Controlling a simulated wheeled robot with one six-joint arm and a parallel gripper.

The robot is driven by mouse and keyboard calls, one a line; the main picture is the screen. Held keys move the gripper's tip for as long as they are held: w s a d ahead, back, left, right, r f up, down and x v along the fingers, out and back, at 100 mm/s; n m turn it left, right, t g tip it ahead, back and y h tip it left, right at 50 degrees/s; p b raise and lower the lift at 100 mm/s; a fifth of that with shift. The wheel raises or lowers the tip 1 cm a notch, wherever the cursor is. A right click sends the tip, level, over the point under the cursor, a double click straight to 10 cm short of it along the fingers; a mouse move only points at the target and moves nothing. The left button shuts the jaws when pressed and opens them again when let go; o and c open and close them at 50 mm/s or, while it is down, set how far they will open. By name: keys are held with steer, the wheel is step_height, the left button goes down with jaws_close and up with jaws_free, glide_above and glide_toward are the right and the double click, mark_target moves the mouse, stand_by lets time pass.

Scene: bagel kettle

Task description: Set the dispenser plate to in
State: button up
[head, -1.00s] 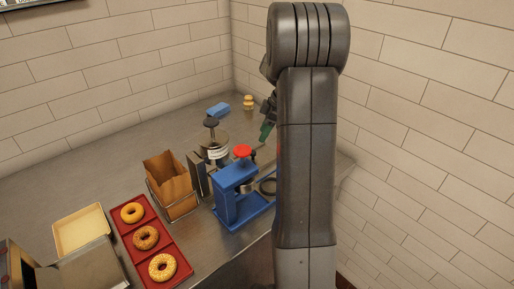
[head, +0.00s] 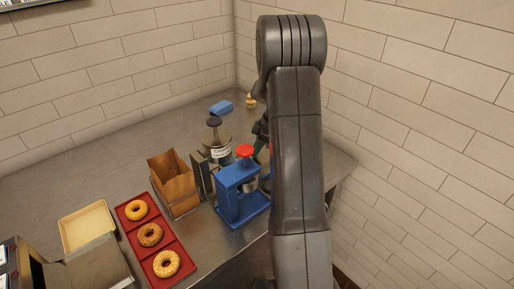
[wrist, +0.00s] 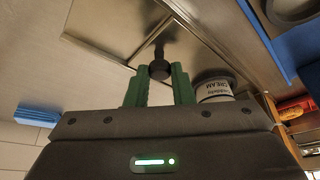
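In the wrist view a black knob (wrist: 160,69) on a dark stem stands out from a flat steel plate (wrist: 112,25). My gripper (wrist: 159,72) has its two green fingers parted, one on each side of the knob. Whether they touch it I cannot tell. A white label reading CREAM is on a container (wrist: 214,89) just right of the fingers. In the head view my gripper (head: 261,148) is mostly hidden by my arm, to the right of the steel container with a black top (head: 214,122).
A blue press with a red knob (head: 239,190) stands close to my arm. A paper bag (head: 173,182) in a wire holder, a red tray (head: 178,251) with three bagels and a cream-coloured tray (head: 86,227) are to the left. A blue block (head: 221,107) lies at the back.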

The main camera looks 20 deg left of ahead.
jaws_close()
steer(key=shift+s+a+f+b, duration=0.1)
steer(key=shift+s+a+b, duration=0.2)
steer(key=shift+s+b, duration=0.2)
steer(key=shift+s+a+b, duration=0.3)
steer(key=shift+s+b, duration=0.05)
steer(key=shift+s, duration=0.2)
steer(key=shift+s+a+b, duration=0.3)
steer(key=shift+s+b, duration=0.05)
steer(key=shift+s, duration=0.15)
steer(key=o, duration=0.6)
jaws_free()
steer(key=shift+s+a, duration=0.1)
steer(key=shift+r, duration=0.2)
